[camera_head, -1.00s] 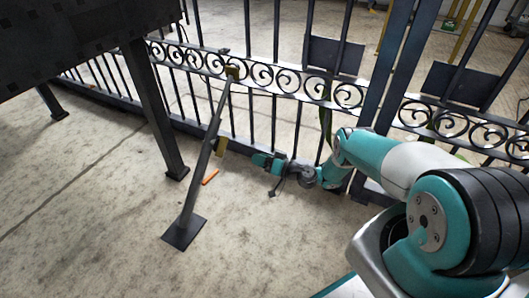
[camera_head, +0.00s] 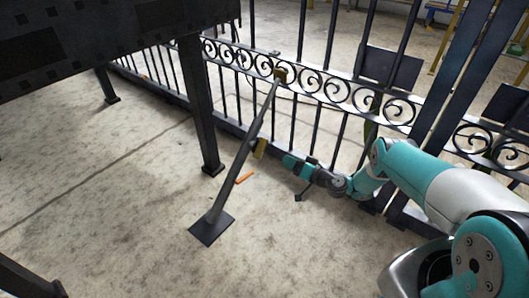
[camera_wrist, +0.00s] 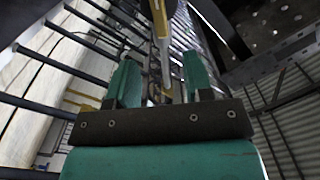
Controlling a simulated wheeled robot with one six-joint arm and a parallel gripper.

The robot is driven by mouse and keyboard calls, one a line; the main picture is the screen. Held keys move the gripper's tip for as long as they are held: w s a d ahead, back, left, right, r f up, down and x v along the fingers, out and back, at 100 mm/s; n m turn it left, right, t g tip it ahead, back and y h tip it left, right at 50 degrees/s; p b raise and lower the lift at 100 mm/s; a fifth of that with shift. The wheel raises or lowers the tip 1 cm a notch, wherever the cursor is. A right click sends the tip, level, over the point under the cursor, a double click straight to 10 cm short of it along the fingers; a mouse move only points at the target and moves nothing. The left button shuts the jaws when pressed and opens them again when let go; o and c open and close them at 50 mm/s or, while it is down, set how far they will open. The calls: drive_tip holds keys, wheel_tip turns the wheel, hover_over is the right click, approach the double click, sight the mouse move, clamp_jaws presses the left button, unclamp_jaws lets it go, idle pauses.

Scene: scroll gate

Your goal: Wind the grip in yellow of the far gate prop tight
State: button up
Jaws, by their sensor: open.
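A yellow bar (camera_wrist: 158,22) with a grey lower end lies ahead, between the fingers in the picture. I see no contact.
The black iron gate (camera_head: 330,90) with scrollwork stands behind my gripper. A dark table-like structure (camera_head: 110,45) with legs (camera_head: 200,110) is at the left. An orange piece (camera_head: 244,178) is by the prop. Bare concrete floor (camera_head: 120,215) lies in front.

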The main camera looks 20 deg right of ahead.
sight(260, 145)
drive_tip(key=b+x, duration=1.3)
drive_tip(key=b, duration=0.2)
drive_tip(key=shift+w+a+f+b, duration=0.15)
drive_tip(key=shift+w+a+b, duration=0.1)
drive_tip(key=shift+b, duration=0.1)
drive_tip(key=shift+w+a, duration=0.15)
drive_tip(key=shift+w, duration=0.15)
clamp_jaws()
